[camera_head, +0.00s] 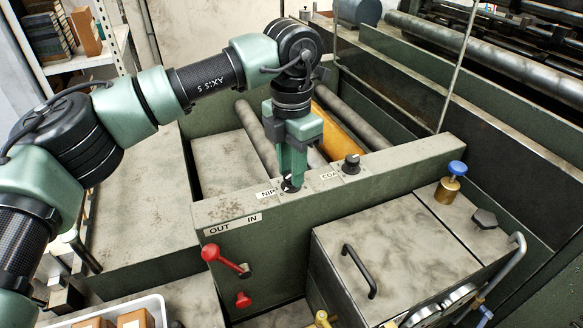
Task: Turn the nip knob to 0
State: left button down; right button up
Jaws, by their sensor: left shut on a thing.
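My left gripper (291,181) points straight down over the top of the machine's side wall. It is shut on the black nip knob (290,187), beside the label that reads NIP. The fingers hide most of the knob, so I cannot read its setting. A second black knob (351,163) stands to the right, next to a label whose visible letters read COA. My right gripper is not in view.
A red-knobbed lever (226,259) sticks out of the wall's front below the OUT and IN labels. A grey cover with a black handle (359,270) and a blue-topped brass valve (452,182) lie to the right. Rollers (341,118) run behind the gripper.

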pick_arm(q)
jog(key=c, duration=1.1)
grip_release()
jog(key=shift+c, duration=0.2)
jog(key=shift+r, duration=0.1)
notch_tip(320, 180, up, 8)
jog(key=shift+f+b, duration=0.2)
jog(key=shift+b, duration=0.4)
